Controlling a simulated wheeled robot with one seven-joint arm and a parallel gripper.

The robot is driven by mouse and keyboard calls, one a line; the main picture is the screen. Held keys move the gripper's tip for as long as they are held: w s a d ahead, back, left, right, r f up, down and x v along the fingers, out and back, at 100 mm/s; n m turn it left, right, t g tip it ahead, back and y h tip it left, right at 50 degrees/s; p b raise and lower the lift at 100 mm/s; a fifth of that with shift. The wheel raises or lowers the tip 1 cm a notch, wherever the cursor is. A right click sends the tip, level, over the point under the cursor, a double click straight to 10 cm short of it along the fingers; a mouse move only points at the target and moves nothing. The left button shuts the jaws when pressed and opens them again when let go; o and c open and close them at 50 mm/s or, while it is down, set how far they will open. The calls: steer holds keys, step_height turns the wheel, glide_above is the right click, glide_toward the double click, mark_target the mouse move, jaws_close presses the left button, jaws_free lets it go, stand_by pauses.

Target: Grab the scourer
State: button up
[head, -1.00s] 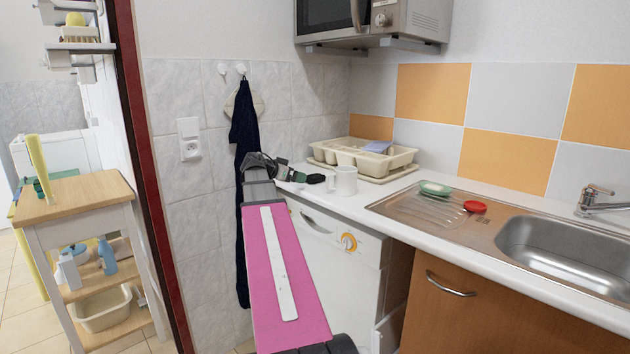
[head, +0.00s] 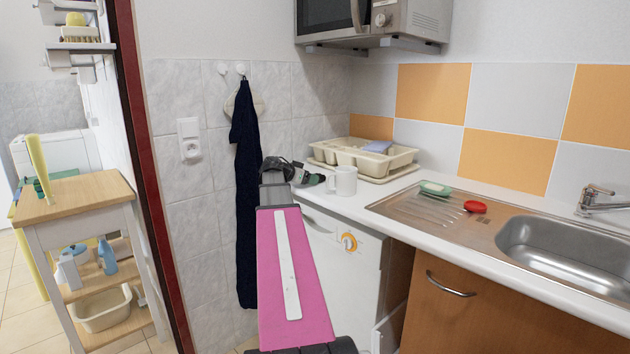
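My gripper (head: 303,178) is small and dark at the far end of my pink arm, over the counter's left end, just left of a white mug (head: 343,181). Its fingers are too small and dark to read. A dark item with a bit of green shows at its tip; I cannot tell whether this is the scourer or part of the gripper. A green, sponge-like item (head: 434,188) lies on the steel drainboard, well right of the gripper. I cannot tell for sure which thing is the scourer.
A cream dish rack (head: 398,160) with a blue item (head: 377,146) stands behind the mug. A red round item (head: 475,207) lies near the sink (head: 575,250). A dark cloth (head: 246,200) hangs left of my arm. A microwave (head: 372,20) hangs above. The counter front is clear.

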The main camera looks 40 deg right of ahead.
steer(key=c, duration=0.4)
